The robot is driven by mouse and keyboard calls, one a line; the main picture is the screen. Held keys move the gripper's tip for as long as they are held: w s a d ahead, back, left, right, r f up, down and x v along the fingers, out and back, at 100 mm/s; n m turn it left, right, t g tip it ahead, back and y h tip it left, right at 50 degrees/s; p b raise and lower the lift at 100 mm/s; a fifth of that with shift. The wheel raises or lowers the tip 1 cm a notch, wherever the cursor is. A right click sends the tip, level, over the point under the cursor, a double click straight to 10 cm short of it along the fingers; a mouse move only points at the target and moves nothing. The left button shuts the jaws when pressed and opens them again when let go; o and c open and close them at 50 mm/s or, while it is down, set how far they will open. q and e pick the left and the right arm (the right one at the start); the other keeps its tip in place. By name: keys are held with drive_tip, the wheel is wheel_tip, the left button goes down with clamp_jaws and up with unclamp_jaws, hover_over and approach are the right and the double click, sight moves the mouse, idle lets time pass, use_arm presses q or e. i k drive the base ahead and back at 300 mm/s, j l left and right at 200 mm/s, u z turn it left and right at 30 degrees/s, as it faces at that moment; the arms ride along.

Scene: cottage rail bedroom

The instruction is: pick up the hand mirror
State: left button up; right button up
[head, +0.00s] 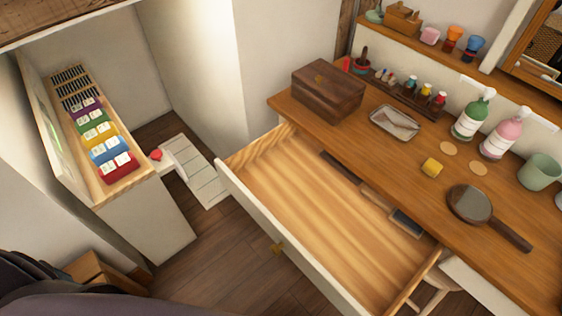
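The hand mirror (470,204) lies flat on the wooden dresser top at the right of the head view. It has a round dark brown frame with a greyish face. Its dark handle points to the lower right, toward the dresser's front edge. Nothing covers it. Neither of my grippers shows in the head view.
The open, mostly empty drawer (318,212) juts out in front of the dresser (400,155). A yellow block (432,168), green bottle (472,116), pink bottle (502,138) and green cup (539,171) stand near the mirror. A wooden box (328,88) sits at the far end.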

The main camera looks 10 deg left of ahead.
sight(468, 203)
drive_tip(key=u, duration=0.5)
drive_tip(key=l+z, duration=0.1)
drive_tip(key=z, duration=0.3)
drive_tip(key=l+z, duration=0.1)
drive_tip(key=z, duration=0.7)
drive_tip(key=l+z, duration=0.15)
drive_tip(key=z, duration=0.25)
drive_tip(key=i+j, duration=0.05)
